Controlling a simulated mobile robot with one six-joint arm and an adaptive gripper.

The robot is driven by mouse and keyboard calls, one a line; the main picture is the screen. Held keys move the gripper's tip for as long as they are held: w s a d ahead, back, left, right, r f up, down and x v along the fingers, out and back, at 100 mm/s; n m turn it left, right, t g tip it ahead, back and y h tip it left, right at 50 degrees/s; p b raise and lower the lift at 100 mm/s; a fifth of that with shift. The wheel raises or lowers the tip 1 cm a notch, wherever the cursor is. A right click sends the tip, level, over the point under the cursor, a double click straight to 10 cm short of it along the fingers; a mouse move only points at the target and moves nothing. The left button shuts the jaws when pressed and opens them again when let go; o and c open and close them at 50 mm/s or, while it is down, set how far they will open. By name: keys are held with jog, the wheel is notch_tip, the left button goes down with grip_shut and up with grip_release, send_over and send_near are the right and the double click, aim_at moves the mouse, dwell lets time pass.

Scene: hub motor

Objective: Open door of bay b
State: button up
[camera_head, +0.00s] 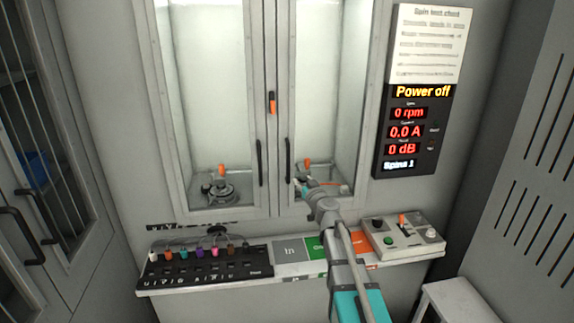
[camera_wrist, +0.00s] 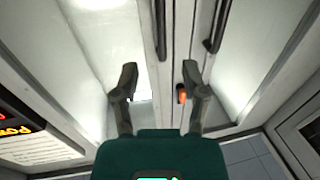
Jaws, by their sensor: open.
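Two tall glazed bay doors stand side by side and look shut: a left door (camera_head: 207,90) and a right door (camera_head: 325,85). No bay letter is readable. Each has a dark upright handle, the left door's handle (camera_head: 259,162) and the right door's handle (camera_head: 288,158), close to the centre post. An orange latch (camera_head: 272,102) sits on the post; it also shows in the wrist view (camera_wrist: 182,95). My gripper (camera_head: 298,184) is in front of the lower right door. In the wrist view my gripper (camera_wrist: 159,72) is open and empty, with the right door's handle (camera_wrist: 160,30) beyond its fingers.
A round motor (camera_head: 217,190) sits in the left bay. Below is a shelf with a connector strip (camera_head: 210,262) and a control box (camera_head: 402,235). A display panel (camera_head: 408,130) reads "Power off" at right. A white stool (camera_head: 455,295) stands at lower right.

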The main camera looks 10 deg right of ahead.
aim_at(289, 165)
jog(key=shift+w, duration=0.15)
jog(key=w+a, duration=0.1)
jog(key=w, duration=0.3)
jog(key=w+a, duration=0.1)
jog(key=w, duration=0.8)
jog(key=shift+w+a, duration=0.15)
jog(key=shift+a, duration=0.25)
jog(key=shift+c, duration=0.3)
grip_shut()
